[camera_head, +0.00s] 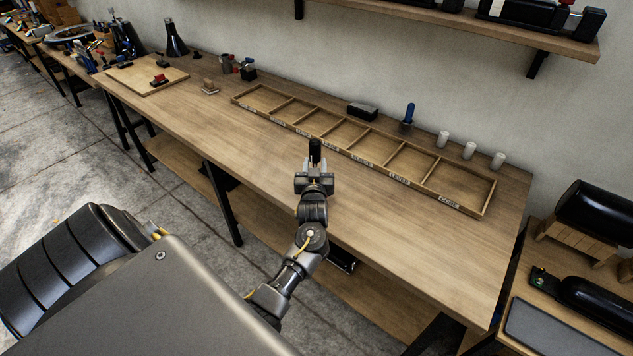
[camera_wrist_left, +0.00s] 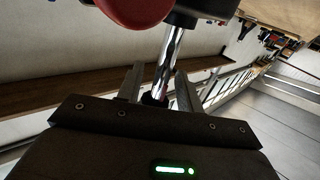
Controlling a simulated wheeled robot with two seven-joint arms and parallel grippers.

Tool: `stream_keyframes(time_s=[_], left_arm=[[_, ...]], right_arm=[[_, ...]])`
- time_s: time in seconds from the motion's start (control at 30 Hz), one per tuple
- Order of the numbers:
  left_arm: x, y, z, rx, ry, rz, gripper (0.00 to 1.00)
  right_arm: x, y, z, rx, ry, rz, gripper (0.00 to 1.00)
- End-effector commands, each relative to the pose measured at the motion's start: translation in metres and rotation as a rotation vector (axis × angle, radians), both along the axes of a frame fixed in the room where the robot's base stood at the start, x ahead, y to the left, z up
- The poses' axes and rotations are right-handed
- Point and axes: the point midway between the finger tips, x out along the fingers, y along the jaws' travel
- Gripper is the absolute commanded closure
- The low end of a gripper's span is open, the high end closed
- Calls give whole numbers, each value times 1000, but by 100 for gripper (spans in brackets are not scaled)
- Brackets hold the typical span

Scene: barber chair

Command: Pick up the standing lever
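The standing lever (camera_head: 315,150) shows in the head view as an upright black grip just beyond my left gripper (camera_head: 315,164), over the wooden workbench. In the left wrist view its shiny chrome shaft (camera_wrist_left: 168,58) runs between the fingers of my left gripper (camera_wrist_left: 157,84), with a black part above. The fingers stand apart on either side of the shaft, and I see gaps beside it. The lever's lower end is hidden behind the gripper. A red rounded part (camera_wrist_left: 137,8) is close to the wrist camera; I cannot tell what it belongs to. My right gripper is out of view.
A long divided wooden tray (camera_head: 487,200) with labelled, mostly empty compartments lies behind the gripper. Behind it are a black box (camera_head: 362,111), a blue-handled tool (camera_head: 409,114) and white cylinders (camera_head: 470,150). A wooden board (camera_head: 130,82) lies at far left. The bench front (camera_head: 420,255) is clear.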

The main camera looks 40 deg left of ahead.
Motion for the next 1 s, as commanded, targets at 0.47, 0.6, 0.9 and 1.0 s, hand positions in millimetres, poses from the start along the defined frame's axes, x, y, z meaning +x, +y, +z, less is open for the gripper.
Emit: stream_keyframes(time_s=[0.47, 0.6, 0.9, 1.0], left_arm=[[0, 0, -1, 0, 1, 0, 100], [0, 0, -1, 0, 1, 0, 100], [-1, 0, -1, 0, 2, 0, 100], [-1, 0, -1, 0, 2, 0, 100]], right_arm=[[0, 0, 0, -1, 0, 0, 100], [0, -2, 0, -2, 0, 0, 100], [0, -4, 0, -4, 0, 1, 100], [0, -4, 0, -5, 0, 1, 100]])
